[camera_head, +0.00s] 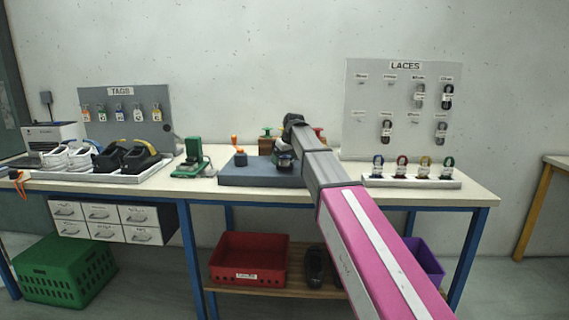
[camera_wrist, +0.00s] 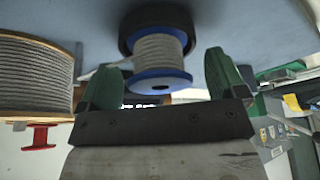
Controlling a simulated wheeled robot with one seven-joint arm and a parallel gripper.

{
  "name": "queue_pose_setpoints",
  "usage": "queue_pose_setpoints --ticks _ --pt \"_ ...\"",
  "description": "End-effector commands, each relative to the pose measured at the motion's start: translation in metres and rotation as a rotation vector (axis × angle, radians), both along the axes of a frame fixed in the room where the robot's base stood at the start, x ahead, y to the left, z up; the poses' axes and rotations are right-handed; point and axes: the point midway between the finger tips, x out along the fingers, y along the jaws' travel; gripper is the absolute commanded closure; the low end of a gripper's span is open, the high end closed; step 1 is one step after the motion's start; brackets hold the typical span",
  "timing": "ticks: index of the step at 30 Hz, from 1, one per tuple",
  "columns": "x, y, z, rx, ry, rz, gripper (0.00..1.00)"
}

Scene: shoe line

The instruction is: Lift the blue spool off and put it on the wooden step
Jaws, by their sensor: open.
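The blue spool (camera_wrist: 160,77), wound with pale cord, shows in the wrist view, which looks upside down. Its far end meets a dark round base (camera_wrist: 135,28) on the blue-grey mat (camera_wrist: 85,22). A loose cord end trails left from it. My gripper (camera_wrist: 160,70) is open, its green fingers on either side of the spool with visible gaps. In the head view my arm mostly hides the spool and fingers. A brown wooden block (camera_head: 265,147), seemingly the step, stands behind the mat (camera_head: 247,175), partly hidden by my arm.
A larger wood-ended spool (camera_wrist: 35,75) is close on the left in the wrist view, with a red spool (camera_wrist: 40,136) beyond. A green device (camera_head: 193,160) stands left of the mat. A lace rack (camera_head: 400,182) stands at right.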

Motion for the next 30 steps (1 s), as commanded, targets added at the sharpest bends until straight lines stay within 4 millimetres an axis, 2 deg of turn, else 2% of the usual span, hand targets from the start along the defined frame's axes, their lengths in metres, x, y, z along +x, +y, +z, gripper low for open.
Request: queue_pose_setpoints --ticks 5,7,11,23,26,30 --pt "0.0 0.0 -0.001 0.0 0.0 0.0 0.1" --pt "0.0 0.0 0.0 0.0 0.0 0.0 0.26" --pt "0.0 0.0 0.0 0.0 0.0 0.0 0.68" --pt "0.0 0.0 0.004 0.0 -0.001 0.0 0.7" --pt "0.001 0.0 0.011 0.0 -0.002 0.0 0.71" --pt "0.001 0.0 0.03 0.0 -0.002 0.0 0.71"
